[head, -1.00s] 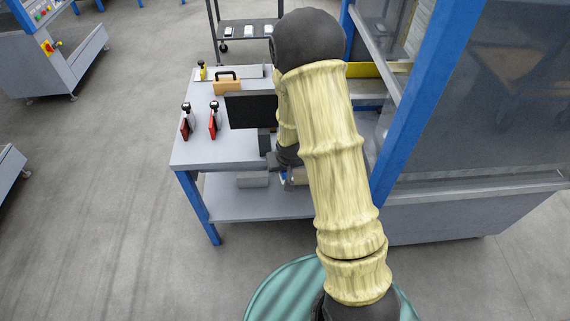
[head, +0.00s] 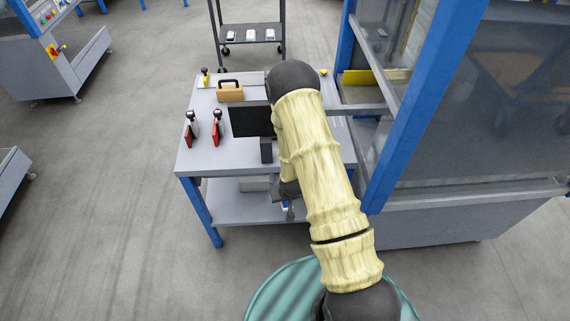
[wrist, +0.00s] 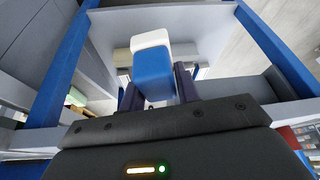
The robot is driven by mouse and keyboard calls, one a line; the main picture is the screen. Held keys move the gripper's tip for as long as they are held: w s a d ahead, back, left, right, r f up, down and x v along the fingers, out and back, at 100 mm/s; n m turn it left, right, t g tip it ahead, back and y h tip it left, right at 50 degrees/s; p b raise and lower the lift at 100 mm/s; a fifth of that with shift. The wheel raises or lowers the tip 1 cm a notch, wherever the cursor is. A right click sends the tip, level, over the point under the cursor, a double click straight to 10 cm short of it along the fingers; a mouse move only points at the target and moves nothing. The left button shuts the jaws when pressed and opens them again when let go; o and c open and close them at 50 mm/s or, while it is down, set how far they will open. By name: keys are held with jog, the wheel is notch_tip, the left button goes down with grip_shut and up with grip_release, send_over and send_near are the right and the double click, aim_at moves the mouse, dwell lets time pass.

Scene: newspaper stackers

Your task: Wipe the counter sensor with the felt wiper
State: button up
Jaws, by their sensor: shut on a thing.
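My gripper (wrist: 158,88) is shut on a block with a blue body and a white layer, which looks like the felt wiper (wrist: 153,72). The block sits between the two dark fingers in the wrist view, with its white part on the far side. In the head view my arm hides most of the gripper; a small blue and white bit shows low beside the table's lower shelf. I cannot pick out the counter sensor in either view.
A grey table (head: 200,160) with blue legs carries a black screen (head: 250,121), a tan handled block (head: 230,93) and two red-bladed tools (head: 216,130). A blue-framed machine (head: 410,120) stands close on the right. Open floor lies to the left.

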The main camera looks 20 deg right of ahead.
jog(key=s+f+p, duration=0.1)
jog(key=s+p, duration=0.1)
jog(key=s+f+p, duration=0.2)
jog(key=shift+d, duration=0.2)
jog(key=shift+s+f, duration=0.2)
jog(key=shift+f, duration=0.05)
jog(key=shift+w+a, duration=0.1)
